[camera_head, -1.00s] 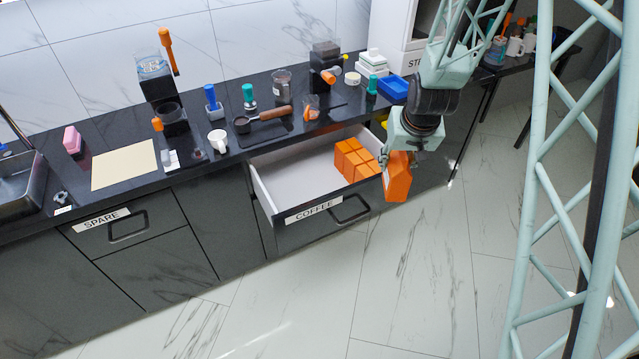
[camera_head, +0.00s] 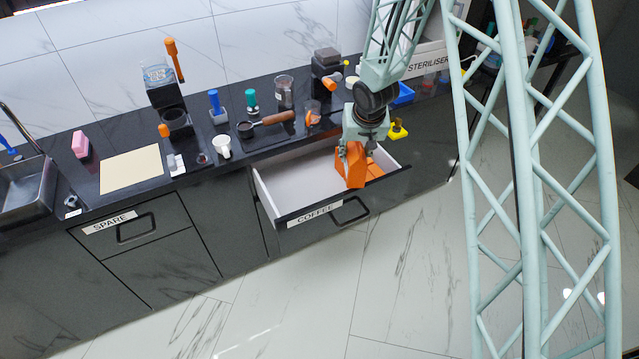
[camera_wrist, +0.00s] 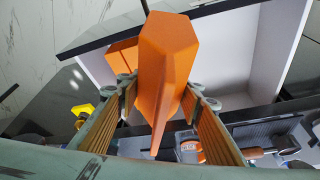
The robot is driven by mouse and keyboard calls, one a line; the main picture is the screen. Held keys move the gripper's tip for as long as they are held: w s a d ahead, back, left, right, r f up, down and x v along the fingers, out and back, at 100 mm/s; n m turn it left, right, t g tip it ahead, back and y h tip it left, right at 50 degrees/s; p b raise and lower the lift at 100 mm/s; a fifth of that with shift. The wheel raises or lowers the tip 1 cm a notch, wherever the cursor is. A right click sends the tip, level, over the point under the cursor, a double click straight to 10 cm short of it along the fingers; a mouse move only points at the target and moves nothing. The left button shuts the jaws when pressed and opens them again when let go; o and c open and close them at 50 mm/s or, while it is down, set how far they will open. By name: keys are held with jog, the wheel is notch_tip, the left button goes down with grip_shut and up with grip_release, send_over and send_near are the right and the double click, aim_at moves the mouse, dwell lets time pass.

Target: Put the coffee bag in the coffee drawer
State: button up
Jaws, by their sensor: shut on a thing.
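My gripper (camera_head: 354,148) is shut on an orange coffee bag (camera_head: 355,169), which hangs below it. The held bag (camera_wrist: 167,65) fills the middle of the wrist view between my two fingers (camera_wrist: 163,115). The coffee drawer (camera_head: 283,212), labelled COFFEE, is pulled open under the counter. In the head view the bag is over the right part of the drawer, in front of more orange bags (camera_head: 374,171) inside it. How high the bag is above the drawer floor cannot be told. The left part of the drawer is bare and white.
On the counter stand a white cup (camera_head: 221,147), a portafilter (camera_head: 268,123) with a brown handle, and a grinder (camera_head: 174,122). A yellow object (camera_head: 398,129) is right of my gripper. The spare drawer (camera_head: 125,227) is shut at the left.

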jog(key=w+a+f+n+y, duration=0.1)
jog(key=w+a+f+n, duration=0.2)
jog(key=a+f, duration=0.7)
jog(key=a+n, duration=0.1)
jog(key=a, duration=0.1)
jog(key=shift+a+n+y+b, duration=0.3)
jog(key=shift+a+n, duration=0.05)
jog(key=shift+n, duration=0.05)
jog(key=shift+w+f, duration=0.1)
jog(key=shift+f, duration=0.1)
notch_tip(320, 180, down, 6)
jog(key=b, duration=0.4)
jog(key=shift+b, duration=0.4)
jog(key=shift+f, duration=0.1)
jog(key=shift+f+b, duration=1.3)
jog(key=shift+f, duration=0.55)
jog(key=shift+f, duration=0.1)
jog(key=o, duration=1)
